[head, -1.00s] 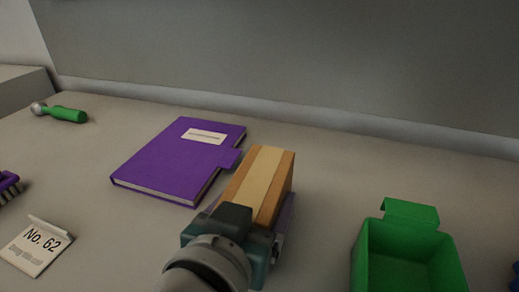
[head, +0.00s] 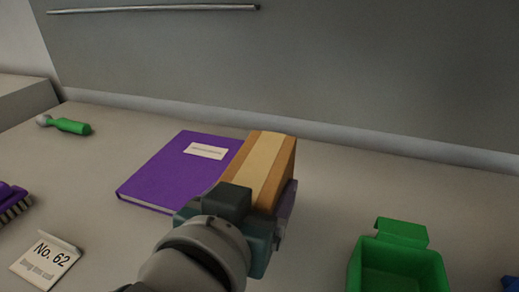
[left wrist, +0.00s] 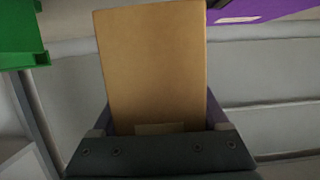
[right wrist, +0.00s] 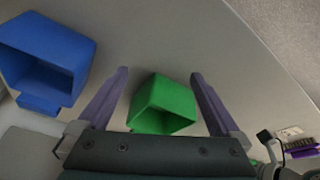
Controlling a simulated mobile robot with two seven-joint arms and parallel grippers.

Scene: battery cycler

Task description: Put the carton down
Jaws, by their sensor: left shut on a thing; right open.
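The carton (head: 262,160) is a tan box with a paler strip along its top. My left gripper (head: 258,192) is shut on it; one purple finger shows along its right side. In the head view the carton overlaps the right part of the purple notebook (head: 165,174). I cannot tell whether its underside touches the table. In the left wrist view the carton (left wrist: 152,70) fills the space between the fingers. My right gripper (right wrist: 160,75) is open and empty in the right wrist view, its fingers wide apart.
A green bin (head: 354,273) stands at right, with a blue bin (right wrist: 45,45) beyond it. A No. 62 card (head: 44,262), a purple brush (head: 12,196) and a green-handled tool (head: 72,127) are at left. The table between carton and green bin is clear.

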